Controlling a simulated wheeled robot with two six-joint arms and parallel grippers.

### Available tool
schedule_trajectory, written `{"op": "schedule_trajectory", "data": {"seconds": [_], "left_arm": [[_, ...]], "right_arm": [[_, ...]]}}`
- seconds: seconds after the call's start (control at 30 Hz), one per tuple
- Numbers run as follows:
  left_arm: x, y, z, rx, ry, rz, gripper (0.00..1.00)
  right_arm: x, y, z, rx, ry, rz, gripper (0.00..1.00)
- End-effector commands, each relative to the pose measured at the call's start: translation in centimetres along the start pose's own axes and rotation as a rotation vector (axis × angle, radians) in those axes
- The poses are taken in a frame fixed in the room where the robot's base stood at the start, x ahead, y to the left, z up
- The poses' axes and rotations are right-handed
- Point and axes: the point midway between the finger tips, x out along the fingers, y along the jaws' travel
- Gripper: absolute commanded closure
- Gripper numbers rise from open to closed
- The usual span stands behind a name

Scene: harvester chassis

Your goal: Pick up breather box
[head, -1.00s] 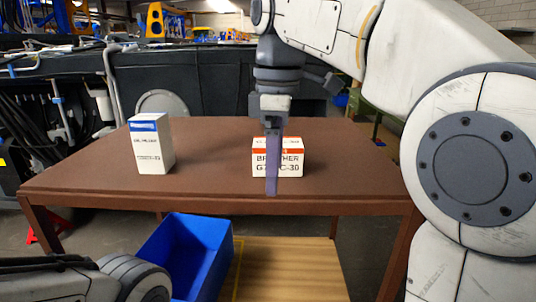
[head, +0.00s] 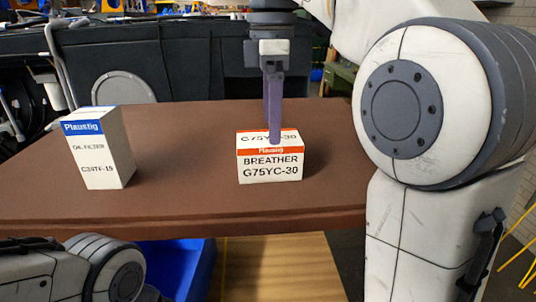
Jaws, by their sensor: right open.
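The breather box (head: 270,168) is white with an orange-red band and reads "BREATHER G75YC-30". It sits on the brown table (head: 185,190) near its front edge, right of the picture's middle. My right gripper (head: 275,138) points down over it, seen edge-on, with its purple finger overlapping the box's top. It is open and holds nothing. I cannot tell whether the finger touches the box or stands behind or above it. My left arm shows at the lower left, but its gripper is out of view.
A taller white oil filter box (head: 105,160) with a blue band stands on the table to the left. A blue bin (head: 185,268) is below the table's front edge, by a wooden surface (head: 285,265). The table between the two boxes is clear.

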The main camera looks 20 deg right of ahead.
Motion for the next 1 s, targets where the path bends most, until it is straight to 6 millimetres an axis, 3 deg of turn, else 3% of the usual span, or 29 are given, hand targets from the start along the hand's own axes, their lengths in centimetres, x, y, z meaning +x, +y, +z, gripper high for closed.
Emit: {"op": "schedule_trajectory", "data": {"seconds": [0.1,0.37,0.63,0.97,1.0], "left_arm": [[0.4,0.0,0.0,0.000,0.000,0.000,1.00],[0.3,0.0,0.0,0.000,0.000,0.000,1.00],[0.1,0.0,0.0,0.000,0.000,0.000,1.00],[0.1,0.0,0.0,0.000,0.000,0.000,1.00],[0.1,0.0,0.0,0.000,0.000,0.000,1.00]], "right_arm": [[1.6,-0.1,-0.3,-0.006,0.000,-0.001,0.00],[3.2,-0.1,-0.3,-0.005,0.000,-0.002,0.00],[6.7,-0.2,-0.2,-0.003,0.000,-0.002,0.00],[7.4,-0.2,-0.1,-0.001,0.001,0.001,0.00],[7.4,-0.2,-0.1,-0.001,0.001,0.001,0.11]]}}
